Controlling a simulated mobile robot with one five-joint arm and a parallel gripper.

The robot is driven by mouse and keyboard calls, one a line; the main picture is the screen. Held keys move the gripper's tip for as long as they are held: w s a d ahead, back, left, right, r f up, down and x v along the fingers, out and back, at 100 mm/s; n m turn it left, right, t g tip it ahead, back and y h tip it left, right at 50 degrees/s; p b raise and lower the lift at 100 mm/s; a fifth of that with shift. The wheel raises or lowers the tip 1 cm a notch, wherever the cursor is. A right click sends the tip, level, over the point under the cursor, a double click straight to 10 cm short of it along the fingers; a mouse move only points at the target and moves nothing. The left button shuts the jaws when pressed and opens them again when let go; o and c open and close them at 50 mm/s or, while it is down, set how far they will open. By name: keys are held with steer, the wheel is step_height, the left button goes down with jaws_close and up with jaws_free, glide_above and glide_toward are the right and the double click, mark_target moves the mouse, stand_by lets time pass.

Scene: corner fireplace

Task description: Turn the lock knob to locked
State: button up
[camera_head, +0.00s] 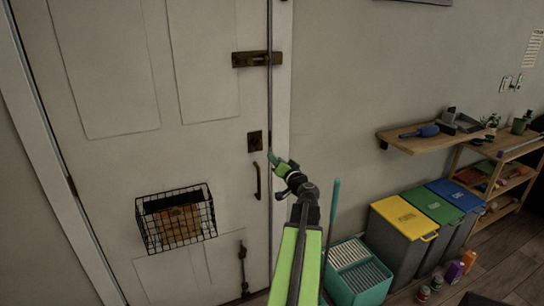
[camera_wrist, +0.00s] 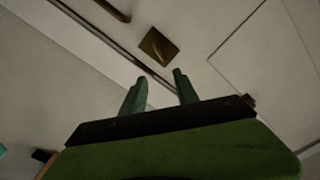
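The lock (camera_head: 255,141) is a small dark brass plate on the white door (camera_head: 110,70), near its right edge. In the wrist view the lock (camera_wrist: 158,47) appears as a tilted brown square just beyond my fingertips. Its knob is too dark and small for me to tell which way it is turned. My gripper (camera_head: 272,157) is just right of and slightly below the lock in the head view. In the wrist view my gripper (camera_wrist: 159,77) has its two green fingers apart with nothing between them; they appear short of the plate.
A dark pull handle (camera_head: 257,181) is below the lock, and a slide bolt (camera_head: 257,59) above it. A wire basket (camera_head: 177,241) hangs on the door. Right are a teal crate (camera_head: 333,262), bins with yellow (camera_head: 404,217), green and blue lids, and a wall shelf (camera_head: 415,143).

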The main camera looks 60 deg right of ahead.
mark_target(259, 145)
steer(key=w+d+n, duration=0.1)
steer(key=w+d, duration=0.2)
steer(key=w, duration=0.1)
steer(key=w+d+n, duration=0.1)
steer(key=w+d, duration=0.2)
steer(key=w, duration=0.2)
steer(key=w+d+f+n+b, duration=0.1)
steer(key=w+d, duration=0.2)
steer(key=w, duration=0.2)
steer(key=shift+w+d, duration=0.2)
steer(key=shift+d, duration=0.05)
jaws_close()
stand_by(0.4)
